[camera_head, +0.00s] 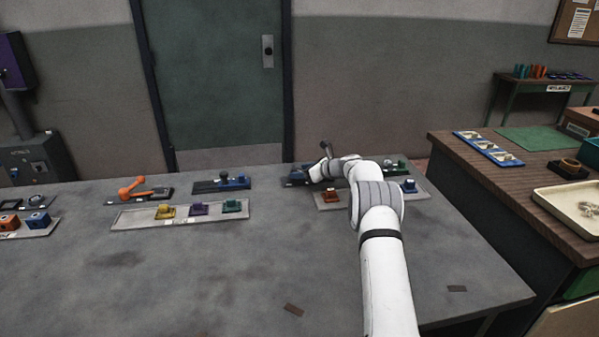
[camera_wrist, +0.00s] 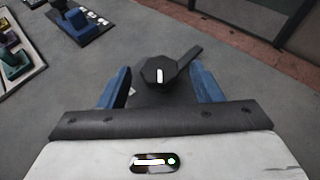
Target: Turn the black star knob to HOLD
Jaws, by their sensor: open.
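A black faceted knob (camera_wrist: 158,71) with a short white mark shows in the middle of the wrist view. A dark bar sticks out from it toward the upper right. The white mark runs nearly up and down in the picture. My gripper (camera_wrist: 160,82) is open, with one blue finger on each side of the knob and a gap on both sides. No HOLD lettering is readable. In the head view my gripper (camera_head: 324,168) is over the back of the grey table, and the arm hides most of what is under it.
An orange-handled fixture (camera_head: 134,188) is farther left. A tray (camera_head: 125,218) holds yellow, purple and green blocks. The table's front is mostly clear.

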